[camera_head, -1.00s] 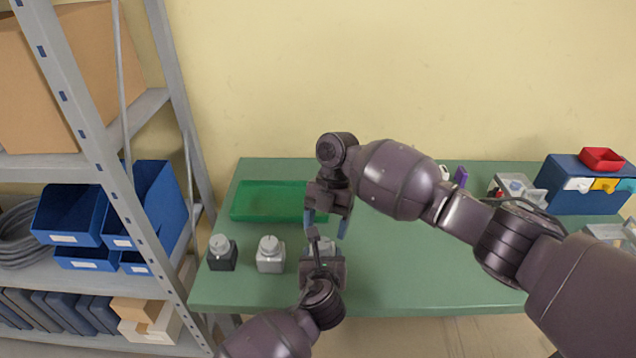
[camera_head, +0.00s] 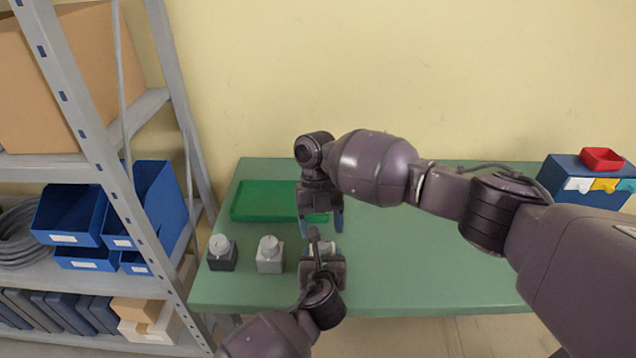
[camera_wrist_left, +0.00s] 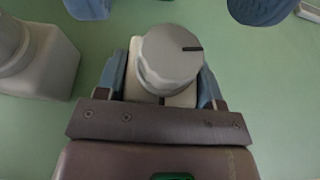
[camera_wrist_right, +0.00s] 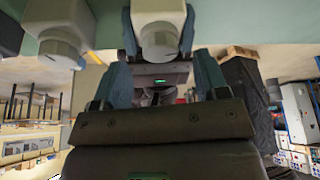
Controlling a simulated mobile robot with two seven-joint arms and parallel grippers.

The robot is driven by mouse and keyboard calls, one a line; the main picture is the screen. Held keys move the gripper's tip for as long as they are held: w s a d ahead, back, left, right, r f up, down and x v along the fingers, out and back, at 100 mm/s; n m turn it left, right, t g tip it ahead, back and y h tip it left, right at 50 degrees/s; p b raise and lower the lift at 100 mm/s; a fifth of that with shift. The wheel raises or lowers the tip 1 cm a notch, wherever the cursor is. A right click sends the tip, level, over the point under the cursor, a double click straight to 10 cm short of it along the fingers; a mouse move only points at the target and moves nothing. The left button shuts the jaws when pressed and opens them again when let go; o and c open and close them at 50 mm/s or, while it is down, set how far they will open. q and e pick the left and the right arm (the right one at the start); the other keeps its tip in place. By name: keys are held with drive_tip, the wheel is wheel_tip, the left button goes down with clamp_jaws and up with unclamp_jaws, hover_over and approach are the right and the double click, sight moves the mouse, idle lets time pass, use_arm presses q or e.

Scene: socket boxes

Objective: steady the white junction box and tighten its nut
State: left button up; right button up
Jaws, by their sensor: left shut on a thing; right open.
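The white junction box (camera_head: 320,247) stands on the green table, largely hidden behind my left gripper (camera_head: 322,256). In the left wrist view, the blue fingers of that gripper are shut on the box's two sides. Its round grey nut (camera_wrist_left: 170,58) sits on top, with a dark mark near the rim.
A grey box (camera_head: 270,256) and a black box (camera_head: 222,256), each with a light nut, stand left of the white box. A green tray (camera_head: 262,204) lies behind them. A shelf rack stands left.

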sight(322, 245)
drive_tip(key=v, duration=0.9)
drive_tip(key=shift+r, duration=0.15)
drive_tip(key=shift+m+y, duration=0.3)
drive_tip(key=shift+m, duration=0.6)
drive_tip(key=x, duration=1.2)
drive_tip(key=shift+s+d, duration=0.1)
drive_tip(key=shift+d, duration=0.3)
drive_tip(key=c, duration=0.9)
drive_tip(key=shift+c, duration=0.2)
